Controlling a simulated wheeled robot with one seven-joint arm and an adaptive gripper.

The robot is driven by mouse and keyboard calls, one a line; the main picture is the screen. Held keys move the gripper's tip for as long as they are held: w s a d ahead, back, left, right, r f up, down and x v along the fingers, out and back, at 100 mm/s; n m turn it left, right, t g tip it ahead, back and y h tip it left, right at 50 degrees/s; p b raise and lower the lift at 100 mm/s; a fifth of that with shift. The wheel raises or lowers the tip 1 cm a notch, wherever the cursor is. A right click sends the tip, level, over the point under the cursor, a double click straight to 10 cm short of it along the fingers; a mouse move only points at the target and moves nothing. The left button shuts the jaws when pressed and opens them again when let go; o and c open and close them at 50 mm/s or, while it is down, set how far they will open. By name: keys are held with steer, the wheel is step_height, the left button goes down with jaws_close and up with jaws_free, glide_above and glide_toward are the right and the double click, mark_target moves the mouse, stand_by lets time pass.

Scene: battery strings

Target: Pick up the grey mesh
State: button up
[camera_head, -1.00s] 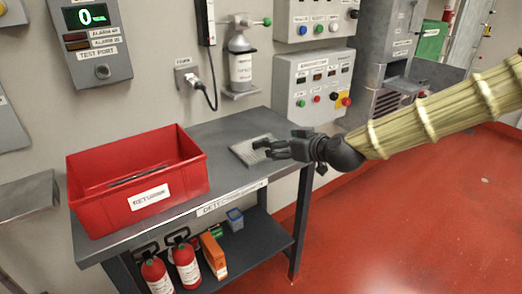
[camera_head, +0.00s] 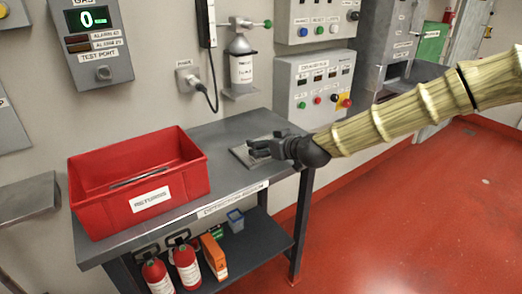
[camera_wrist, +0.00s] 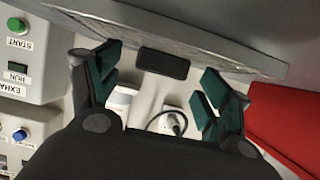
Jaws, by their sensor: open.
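The grey mesh (camera_head: 240,154) is a thin flat panel lying on the grey workbench (camera_head: 225,184), right of the red bin. My gripper (camera_head: 252,149) is over the mesh in the head view and hides much of it. Its fingers point left. The wrist view shows the two green-padded fingers (camera_wrist: 160,72) spread apart with nothing held between them. A grey speckled flat surface crosses the top of that view. I cannot tell there whether it is the mesh or the bench, nor the exact height of my gripper above the mesh.
The red bin (camera_head: 88,208) stands on the bench's left and also shows in the wrist view (camera_wrist: 282,115). A wall bottle (camera_head: 242,68) and a plugged cable (camera_head: 205,90) are behind the bench. Fire extinguishers (camera_head: 187,265) stand on the lower shelf. Bare bench lies in front of the mesh.

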steer(key=shift+w+a, duration=0.1)
steer(key=shift+w, duration=0.05)
steer(key=c, duration=1.4)
